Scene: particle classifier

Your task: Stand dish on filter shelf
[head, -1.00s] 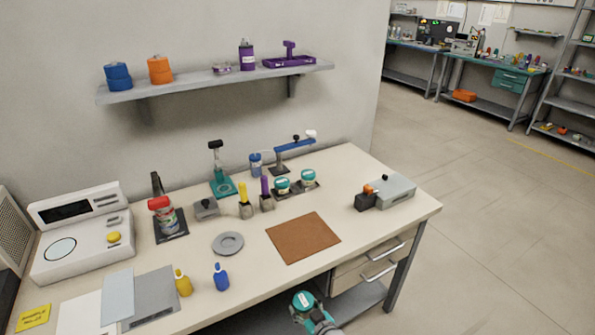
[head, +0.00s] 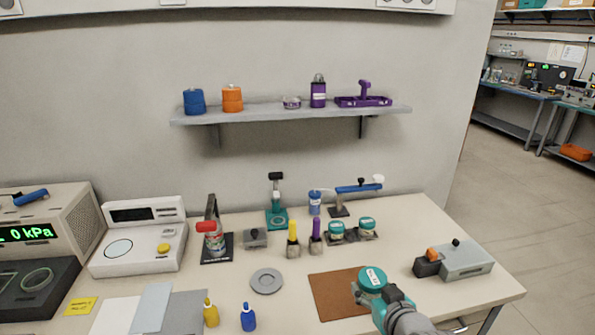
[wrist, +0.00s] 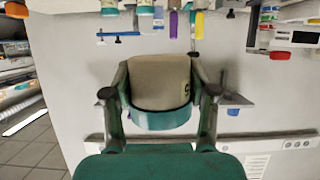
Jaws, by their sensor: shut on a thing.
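The dish (head: 372,277) is a short round container with a teal top and a white label. In the wrist view it shows as a cream body (wrist: 160,80) with a teal band. My gripper (wrist: 160,100) is shut on it, one finger on each side. In the head view my gripper (head: 373,292) appears in front of the brown mat's right side, well below the grey wall shelf (head: 250,116). That shelf holds blue and orange stacked pieces at left, a small clear-purple dish, a purple bottle and a purple tray.
The bench (head: 300,290) below carries two teal-lidded jars (head: 367,227), yellow and purple tubes, a blue-armed stand (head: 358,189) and a grey box (head: 466,259). The brown mat (head: 335,295) is bare. Gaps show on the shelf between the orange piece and small dish, and at its right end.

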